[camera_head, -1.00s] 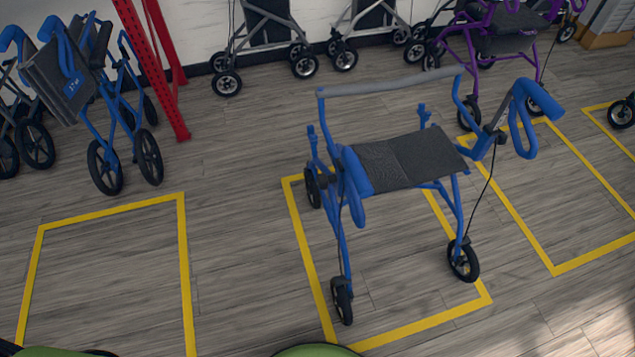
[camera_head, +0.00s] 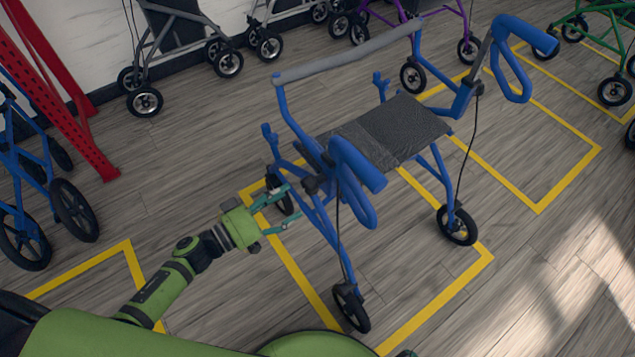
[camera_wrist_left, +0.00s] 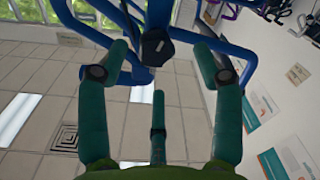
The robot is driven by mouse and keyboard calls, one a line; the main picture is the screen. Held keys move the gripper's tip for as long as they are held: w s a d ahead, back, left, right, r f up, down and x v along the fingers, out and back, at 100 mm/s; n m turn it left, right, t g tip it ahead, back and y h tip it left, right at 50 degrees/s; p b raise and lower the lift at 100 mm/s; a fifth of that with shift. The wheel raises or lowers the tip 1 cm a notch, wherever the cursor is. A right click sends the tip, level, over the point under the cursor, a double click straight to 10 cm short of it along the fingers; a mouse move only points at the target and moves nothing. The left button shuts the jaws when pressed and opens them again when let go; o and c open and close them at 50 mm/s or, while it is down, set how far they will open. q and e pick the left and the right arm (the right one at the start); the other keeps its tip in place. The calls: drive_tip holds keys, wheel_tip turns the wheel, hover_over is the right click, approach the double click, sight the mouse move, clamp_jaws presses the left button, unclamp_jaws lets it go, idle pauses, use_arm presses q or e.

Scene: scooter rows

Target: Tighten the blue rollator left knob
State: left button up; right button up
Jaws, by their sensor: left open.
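The blue rollator (camera_head: 385,135) stands open and upright inside a yellow floor outline, with a dark seat and a grey backrest bar. A dark knob (camera_head: 313,185) sits on its frame below the left handle. It also shows in the left wrist view as a black knob (camera_wrist_left: 157,47), beyond and roughly between the fingertips. My left gripper (camera_head: 284,208) has green fingers spread open, close to the left side of the rollator frame. In the left wrist view the fingers (camera_wrist_left: 160,62) are apart with nothing between them. My right gripper is not in view.
A folded blue rollator (camera_head: 45,185) stands at the left edge near a red post (camera_head: 60,95). Grey rollators (camera_head: 185,50) line the back wall, and a green one (camera_head: 605,45) stands at the far right. Wood floor is clear at the lower right.

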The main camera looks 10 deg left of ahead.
sight(306, 191)
use_arm(q)
drive_tip(key=x, duration=0.7)
drive_tip(key=shift+s+d+r, duration=0.1)
drive_tip(key=shift+d+r, duration=0.2)
drive_tip(key=shift+d, duration=0.05)
drive_tip(key=c, duration=0.9)
drive_tip(key=shift+s+f, duration=0.1)
drive_tip(key=shift+c, duration=1.2)
